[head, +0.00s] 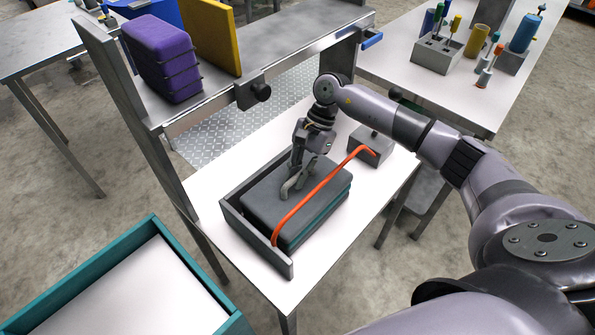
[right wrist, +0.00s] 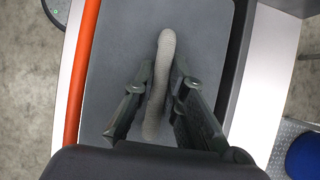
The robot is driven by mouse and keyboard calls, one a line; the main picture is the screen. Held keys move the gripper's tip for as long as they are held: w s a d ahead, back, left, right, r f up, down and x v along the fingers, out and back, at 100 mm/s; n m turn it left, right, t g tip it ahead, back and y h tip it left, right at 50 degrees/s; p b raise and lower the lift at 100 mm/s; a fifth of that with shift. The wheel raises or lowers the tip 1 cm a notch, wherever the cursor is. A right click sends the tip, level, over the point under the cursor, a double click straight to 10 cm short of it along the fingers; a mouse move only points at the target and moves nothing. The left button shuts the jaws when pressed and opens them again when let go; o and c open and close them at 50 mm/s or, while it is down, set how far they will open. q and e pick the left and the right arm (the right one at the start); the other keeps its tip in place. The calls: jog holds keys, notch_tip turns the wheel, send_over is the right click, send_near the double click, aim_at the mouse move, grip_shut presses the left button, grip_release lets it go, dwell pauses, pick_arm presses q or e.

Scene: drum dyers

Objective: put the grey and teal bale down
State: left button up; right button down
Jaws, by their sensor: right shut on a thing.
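The handle (right wrist: 163,62) stands between the two fingers in the right wrist view. Whether the bale's underside touches the tray floor is hidden. My left gripper is not in view.
An orange bar (head: 312,192) runs over the bale from a grey block (head: 371,146) to the tray's near end. A shelf at the back left holds a purple bale (head: 160,58) and a yellow board (head: 211,36). A teal-rimmed bin (head: 85,275) stands at the lower left.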

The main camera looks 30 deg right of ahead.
jog(key=shift+w, duration=0.1)
jog(key=c, duration=2)
grip_release()
jog(key=shift+c, duration=0.2)
jog(key=o, duration=0.4)
jog(key=b+v, duration=0.3)
jog(key=v, duration=0.8)
jog(key=shift+d+r, duration=0.25)
jog(key=shift+r, duration=0.25)
